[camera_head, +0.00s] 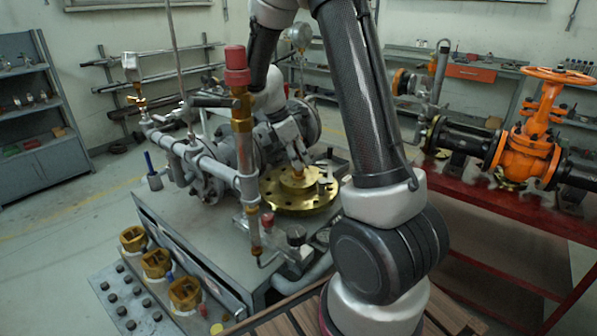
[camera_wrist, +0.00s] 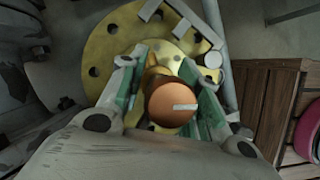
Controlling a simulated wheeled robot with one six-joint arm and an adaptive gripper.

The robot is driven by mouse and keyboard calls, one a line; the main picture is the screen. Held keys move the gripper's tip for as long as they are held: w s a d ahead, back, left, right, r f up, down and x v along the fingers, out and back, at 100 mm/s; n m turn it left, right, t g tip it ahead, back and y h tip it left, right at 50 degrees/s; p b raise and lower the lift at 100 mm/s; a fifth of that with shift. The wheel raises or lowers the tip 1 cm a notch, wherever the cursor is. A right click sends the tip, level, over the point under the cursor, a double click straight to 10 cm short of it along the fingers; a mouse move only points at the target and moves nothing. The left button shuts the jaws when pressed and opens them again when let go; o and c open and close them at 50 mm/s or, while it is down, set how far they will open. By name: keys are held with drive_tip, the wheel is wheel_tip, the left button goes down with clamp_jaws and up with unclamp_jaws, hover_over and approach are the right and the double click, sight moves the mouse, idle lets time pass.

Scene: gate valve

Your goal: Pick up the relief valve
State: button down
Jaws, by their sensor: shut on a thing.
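My gripper (camera_head: 296,158) points down over the brass flange (camera_head: 318,200) on the grey workbench. In the wrist view my gripper (camera_wrist: 165,86) has its two green-padded fingers closed on either side of a copper-coloured piece, which I take to be the relief valve (camera_wrist: 172,104). Its round end faces the wrist camera; its lower part is hidden. In the head view only a small orange bit of the relief valve (camera_head: 299,174) shows below the fingers. I cannot tell whether it touches the flange. The flange also lies behind it in the wrist view (camera_wrist: 97,45).
A tall brass fitting with a red cap (camera_head: 237,78) stands on piping left of my gripper. Several brass pieces (camera_head: 156,263) sit at the bench's front left. A red table (camera_head: 497,212) at right carries an orange gate valve (camera_head: 528,145). Floor at left is clear.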

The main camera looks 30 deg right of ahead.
drive_tip(key=shift+r, duration=7.3)
